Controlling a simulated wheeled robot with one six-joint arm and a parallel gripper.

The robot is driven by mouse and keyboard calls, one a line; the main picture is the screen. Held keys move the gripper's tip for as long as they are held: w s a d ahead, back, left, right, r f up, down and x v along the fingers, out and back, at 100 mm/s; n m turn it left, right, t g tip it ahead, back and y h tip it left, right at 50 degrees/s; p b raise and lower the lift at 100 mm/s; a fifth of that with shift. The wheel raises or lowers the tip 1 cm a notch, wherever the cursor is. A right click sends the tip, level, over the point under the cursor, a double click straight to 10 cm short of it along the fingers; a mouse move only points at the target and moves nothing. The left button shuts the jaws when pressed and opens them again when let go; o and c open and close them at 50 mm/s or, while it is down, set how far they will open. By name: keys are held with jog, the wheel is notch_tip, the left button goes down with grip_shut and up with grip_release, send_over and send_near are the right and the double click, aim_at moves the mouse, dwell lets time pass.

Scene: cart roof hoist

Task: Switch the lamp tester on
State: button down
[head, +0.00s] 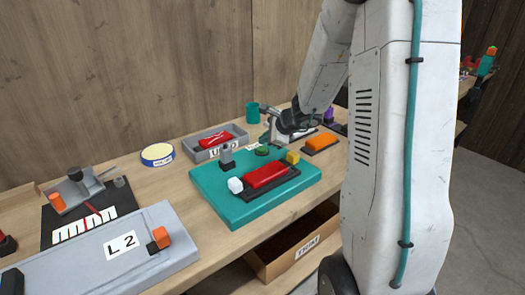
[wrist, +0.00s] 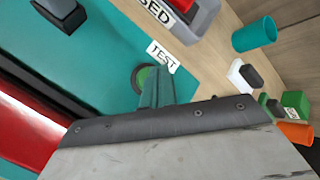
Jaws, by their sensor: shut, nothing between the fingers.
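The lamp tester is a teal board (head: 215,185) on the bench. A long red lens in a black holder (head: 268,177) sits on it, with a white cube, a grey post and a yellow cube around it. A round green button (wrist: 140,76) shows in the wrist view beside a TEST label (wrist: 162,56). It also shows at the board's back edge in the head view (head: 262,151). My gripper (wrist: 155,78) is shut and empty, its teal fingers right at the button and covering part of it. I cannot tell whether they touch it.
A grey USED bin (head: 203,154) with a red piece inside stands behind the board. A teal cup (head: 252,113) is at the back, and an orange lens (head: 320,141) lies to the right. A grey L2 panel (head: 85,262) fills the front left. An open crate (head: 270,266) sits below.

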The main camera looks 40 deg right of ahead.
aim_at(265, 149)
jog(key=shift+f, duration=0.35)
jog(key=shift+f, duration=0.55)
dwell(0.6)
jog(key=shift+r, duration=1)
notch_tip(265, 149, up, 6)
dwell(0.4)
